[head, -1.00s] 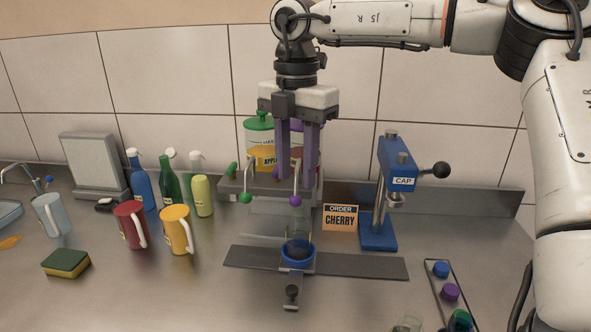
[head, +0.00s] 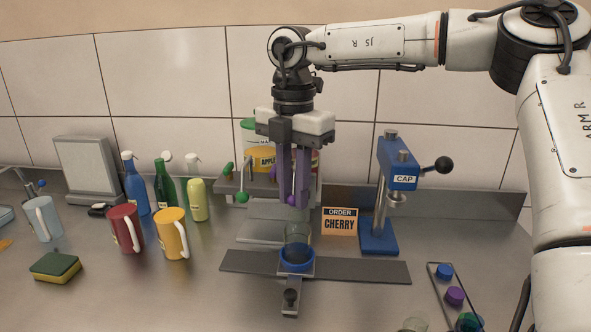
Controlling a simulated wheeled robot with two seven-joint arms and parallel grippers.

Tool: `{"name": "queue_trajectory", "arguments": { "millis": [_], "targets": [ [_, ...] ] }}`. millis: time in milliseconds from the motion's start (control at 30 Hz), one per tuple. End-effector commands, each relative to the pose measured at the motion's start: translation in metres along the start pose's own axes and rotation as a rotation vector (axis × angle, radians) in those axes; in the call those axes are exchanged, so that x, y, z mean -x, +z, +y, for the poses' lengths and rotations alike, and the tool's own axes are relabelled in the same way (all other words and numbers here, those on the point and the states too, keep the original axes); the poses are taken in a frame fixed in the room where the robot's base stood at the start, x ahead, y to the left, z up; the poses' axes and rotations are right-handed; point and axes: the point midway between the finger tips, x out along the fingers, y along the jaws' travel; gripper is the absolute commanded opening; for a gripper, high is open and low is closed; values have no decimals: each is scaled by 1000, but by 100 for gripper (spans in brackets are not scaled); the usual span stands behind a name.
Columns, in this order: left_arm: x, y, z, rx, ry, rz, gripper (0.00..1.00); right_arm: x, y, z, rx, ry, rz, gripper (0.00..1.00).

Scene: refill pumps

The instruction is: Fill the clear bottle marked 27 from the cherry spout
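The clear bottle (head: 298,232) stands upright in a blue ring holder (head: 297,262) on a dark rail, below and in front of the purple spout; its mark cannot be read. An orange order card (head: 339,222) reads CHERRY. My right gripper (head: 292,203) points down with its purple fingers at the purple spout knob (head: 291,201), close together around or beside it. I cannot tell whether they grip it. The gripper hides most of the dispenser behind it. The other spout has a green knob (head: 241,197) and an apple label (head: 262,158). My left gripper is out of view.
A blue cap press (head: 397,178) stands right of the card. A tray at the lower right holds a blue cap (head: 444,271) and a purple cap (head: 454,295). Red (head: 125,228) and yellow (head: 172,233) mugs, bottles and a sponge (head: 55,266) are at the left.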

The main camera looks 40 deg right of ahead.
Motion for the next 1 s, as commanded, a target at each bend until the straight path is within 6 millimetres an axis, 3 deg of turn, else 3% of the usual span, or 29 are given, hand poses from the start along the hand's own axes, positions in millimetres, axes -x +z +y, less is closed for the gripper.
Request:
{"name": "queue_trajectory", "arguments": {
  "millis": [267, 1000],
  "targets": [
    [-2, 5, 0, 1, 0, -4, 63, -5, 0, 0, 0, 0, 0, 5],
    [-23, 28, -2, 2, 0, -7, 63, -42, 0, 0, 1, 0, 0, 5]
  ]
}}
